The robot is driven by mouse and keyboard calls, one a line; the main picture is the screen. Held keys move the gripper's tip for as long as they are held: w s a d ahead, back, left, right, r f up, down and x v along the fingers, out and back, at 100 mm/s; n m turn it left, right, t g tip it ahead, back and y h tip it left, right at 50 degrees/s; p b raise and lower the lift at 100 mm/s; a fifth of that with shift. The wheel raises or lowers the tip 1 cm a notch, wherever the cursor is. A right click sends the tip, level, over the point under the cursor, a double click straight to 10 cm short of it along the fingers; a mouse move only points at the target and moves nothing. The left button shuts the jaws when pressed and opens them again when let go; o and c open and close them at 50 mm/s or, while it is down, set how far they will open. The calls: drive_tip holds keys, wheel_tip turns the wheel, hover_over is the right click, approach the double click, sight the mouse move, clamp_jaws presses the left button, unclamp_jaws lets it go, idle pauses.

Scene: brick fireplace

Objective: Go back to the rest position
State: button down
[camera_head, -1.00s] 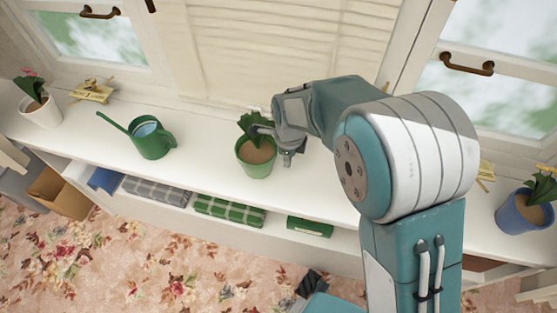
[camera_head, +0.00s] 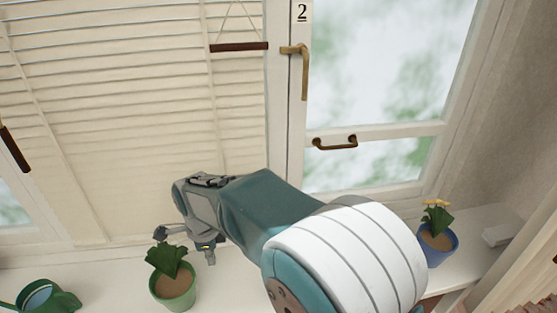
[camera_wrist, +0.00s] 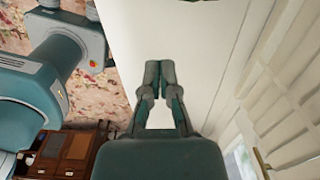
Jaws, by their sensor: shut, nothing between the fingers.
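My gripper shows in the wrist view (camera_wrist: 158,70) with its two fingers together and nothing between them. In the head view my gripper (camera_head: 187,238) is just above and to the right of the leaves of a potted plant. I cannot tell from this view how far apart they are. The potted plant (camera_head: 174,290) has dark green leaves and a green pot, and stands upright on the white sill. My arm reaches in from the lower right.
A green watering can (camera_head: 45,299) stands at the lower left, partly cut off. A blue pot with yellow flowers (camera_head: 436,243) stands on the sill at right. Behind are a slatted blind (camera_head: 130,120) and a window with brass handles (camera_head: 300,72). A wooden cabinet (camera_wrist: 68,153) shows in the wrist view.

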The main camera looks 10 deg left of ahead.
drive_tip(key=w+d+r+n+t, duration=0.1)
drive_tip(key=d+r+n, duration=0.1)
drive_tip(key=d+r, duration=0.35)
drive_tip(key=w+d+r+n+y, duration=0.1)
drive_tip(key=d+r+n, duration=0.15)
drive_tip(key=d, duration=0.65)
drive_tip(key=d+r+n+t, duration=0.1)
drive_tip(key=d+r, duration=0.3)
drive_tip(key=d, duration=0.3)
drive_tip(key=s+d+r+n+t, duration=0.1)
drive_tip(key=s+d+n, duration=0.3)
drive_tip(key=d, duration=0.5)
drive_tip(key=s+d+r+n+t+h, duration=0.1)
drive_tip(key=s+d+n, duration=0.3)
drive_tip(key=s+d, duration=0.4)
drive_tip(key=shift+d+t, duration=0.8)
drive_tip(key=shift+d, duration=0.2)
drive_tip(key=shift+s+a, duration=0.1)
